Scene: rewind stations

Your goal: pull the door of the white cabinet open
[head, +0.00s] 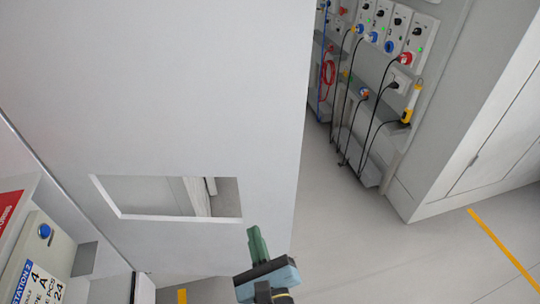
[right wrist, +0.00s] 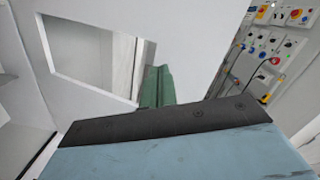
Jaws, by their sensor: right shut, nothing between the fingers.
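A large white panel, which looks like the white cabinet's door (head: 180,90), fills the left and middle of the head view. It has a rectangular cut-out low down, and floor and pale parts show through it. Its right edge stands free in front of the floor. It also shows in the right wrist view (right wrist: 190,35). I cannot tell how far it is swung open. My right gripper (head: 255,240) is at the bottom, near the panel's lower right corner, with green fingers shut and empty. Whether the fingers touch the panel is unclear. My left gripper is out of view.
A grey-green box (head: 45,245) with a blue button and labels is at the lower left. A wall of sockets, switches and hanging cables (head: 385,60) is at the upper right, beside a grey cabinet (head: 480,130). Grey floor (head: 350,240) with yellow tape is clear at right.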

